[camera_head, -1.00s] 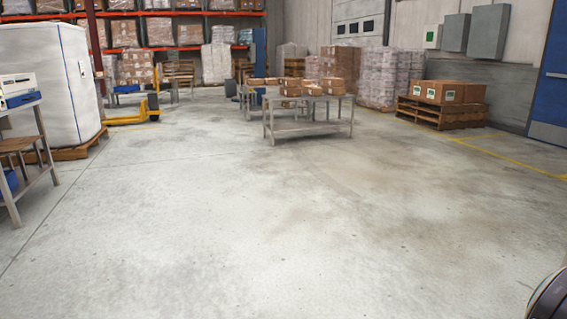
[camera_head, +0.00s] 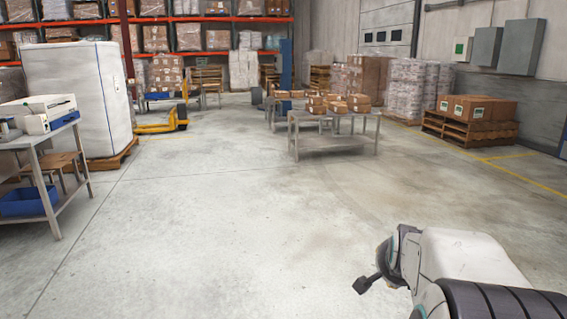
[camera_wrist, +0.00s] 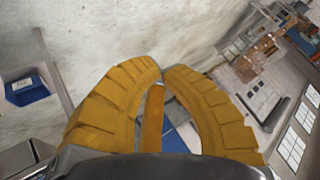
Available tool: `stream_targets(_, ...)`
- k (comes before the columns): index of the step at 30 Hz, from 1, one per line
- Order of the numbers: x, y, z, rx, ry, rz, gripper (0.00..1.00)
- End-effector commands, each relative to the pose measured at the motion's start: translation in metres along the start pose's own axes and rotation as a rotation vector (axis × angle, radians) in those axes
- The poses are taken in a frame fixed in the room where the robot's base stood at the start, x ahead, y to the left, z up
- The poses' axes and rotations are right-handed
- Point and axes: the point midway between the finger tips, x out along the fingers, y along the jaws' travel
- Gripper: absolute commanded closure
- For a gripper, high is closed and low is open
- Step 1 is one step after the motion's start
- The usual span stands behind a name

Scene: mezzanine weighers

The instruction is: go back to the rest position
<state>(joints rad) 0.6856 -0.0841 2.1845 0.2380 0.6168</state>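My gripper (camera_wrist: 162,67) has two yellow ribbed fingers in the wrist view. Their tips come together, and nothing shows clamped between the tips. A narrow yellow strip shows in the gap behind them; I cannot tell what it is. In the head view my white and dark arm reaches in at the bottom right, held over the floor, and the yellow fingers are not visible there.
A workbench (camera_head: 72,119) with a blue bin (camera_head: 28,201) stands at the left, by a tall white wrapped load (camera_head: 78,95). A metal table (camera_head: 336,143) with cartons stands ahead. Loaded pallets (camera_head: 470,132) line the right wall. The middle floor is clear.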

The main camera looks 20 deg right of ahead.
Motion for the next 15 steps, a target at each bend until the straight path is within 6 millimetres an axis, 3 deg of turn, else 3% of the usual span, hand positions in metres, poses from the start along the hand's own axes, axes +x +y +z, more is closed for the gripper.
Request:
stream_targets(1, -0.035, -0.026, 0.014, -0.104, -0.06, -0.022, 1.0)
stream_targets(6, -0.118, -0.054, 0.081, -0.462, -0.258, -0.073, 1.0)
stream_targets(12, -0.201, -0.048, 0.136, -0.837, -0.44, -0.141, 1.0)
stream_targets(15, -0.23, -0.037, 0.152, -0.979, -0.503, -0.169, 1.0)
